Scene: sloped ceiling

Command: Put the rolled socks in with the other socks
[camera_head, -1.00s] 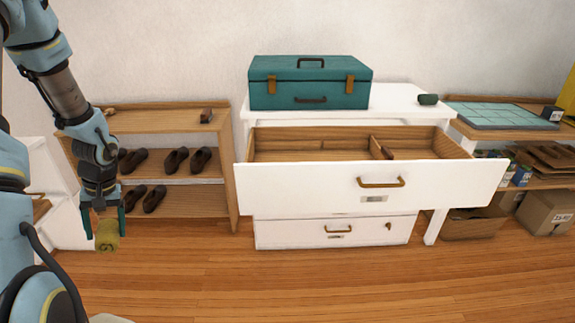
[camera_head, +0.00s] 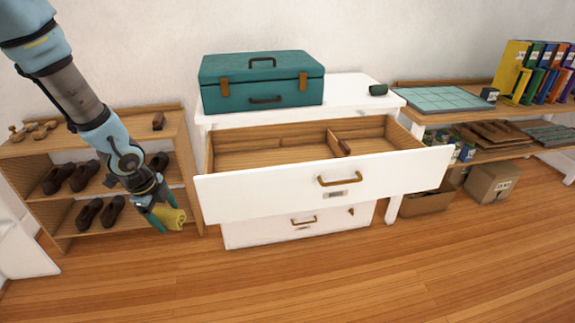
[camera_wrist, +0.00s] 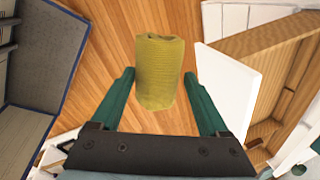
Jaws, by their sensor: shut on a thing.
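The rolled socks are a yellow-green bundle (camera_head: 171,218), held low in front of the shoe shelf, left of the open drawer. My gripper (camera_head: 160,216) is shut on them; in the wrist view the roll (camera_wrist: 159,72) sits at the ends of the two green fingers. The white dresser's upper drawer (camera_head: 325,185) is pulled out. No other socks can be made out.
A teal case (camera_head: 262,80) and a small dark green cup (camera_head: 378,90) stand on the dresser top. A shoe shelf (camera_head: 112,132) is at left. A shelf with binders (camera_head: 535,70) and cardboard boxes (camera_head: 493,183) is at right. The floor in front is clear.

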